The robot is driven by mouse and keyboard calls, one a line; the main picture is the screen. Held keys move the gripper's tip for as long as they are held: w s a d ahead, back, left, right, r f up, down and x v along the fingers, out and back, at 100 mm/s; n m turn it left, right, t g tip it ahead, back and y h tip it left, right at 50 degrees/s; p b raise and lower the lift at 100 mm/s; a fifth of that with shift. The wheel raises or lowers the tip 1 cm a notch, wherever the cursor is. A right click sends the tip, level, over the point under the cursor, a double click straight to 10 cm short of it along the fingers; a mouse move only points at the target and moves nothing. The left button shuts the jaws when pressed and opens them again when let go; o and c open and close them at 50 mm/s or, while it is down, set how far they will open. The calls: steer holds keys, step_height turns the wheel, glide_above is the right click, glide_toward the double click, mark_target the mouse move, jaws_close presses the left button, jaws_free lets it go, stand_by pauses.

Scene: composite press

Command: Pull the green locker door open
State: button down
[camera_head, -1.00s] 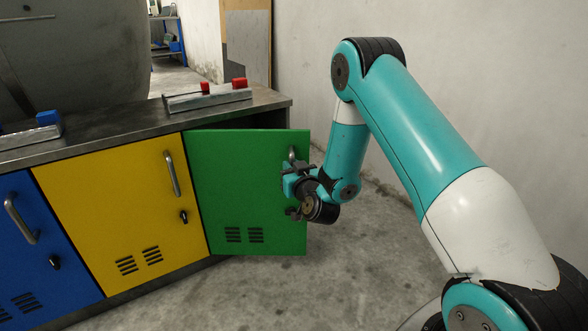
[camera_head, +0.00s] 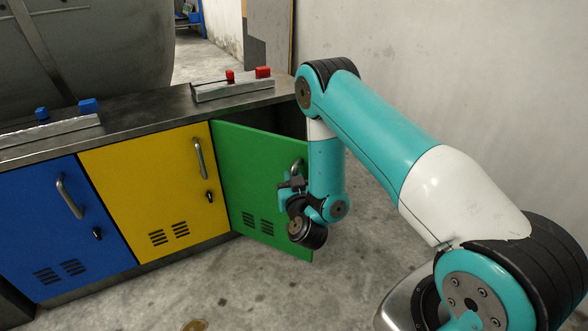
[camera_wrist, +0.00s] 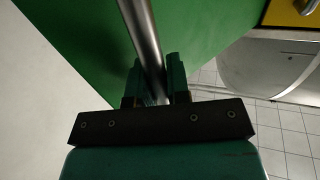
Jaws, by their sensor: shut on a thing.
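The green locker door (camera_head: 252,178) stands ajar at the right end of the locker row, swung out from the cabinet with a dark gap above its top edge. Its metal handle (camera_head: 297,165) is near the door's free edge. My gripper (camera_head: 292,184) is at that handle, partly hidden by my own wrist. In the wrist view the handle bar (camera_wrist: 143,45) runs between the two fingers of my gripper (camera_wrist: 155,85), which are shut on it. The green door (camera_wrist: 85,40) fills much of that view behind the bar.
The yellow door (camera_head: 160,190) and blue door (camera_head: 60,230) are closed to the left, each with a handle. A metal block with red knobs (camera_head: 232,88) lies on the worktop (camera_head: 150,108). Grey floor (camera_head: 240,285) in front is clear; a bare wall (camera_head: 400,60) stands right.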

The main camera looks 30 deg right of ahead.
steer(key=shift+s+d, duration=0.15)
steer(key=shift+d, duration=0.05)
steer(key=c, duration=1.1)
jaws_free()
steer(key=shift+s+d, duration=0.1)
steer(key=shift+r, duration=0.3)
step_height(320, 180, up, 20)
steer(key=p, duration=0.8)
steer(key=shift+f+p, duration=0.25)
steer(key=shift+p, duration=0.15)
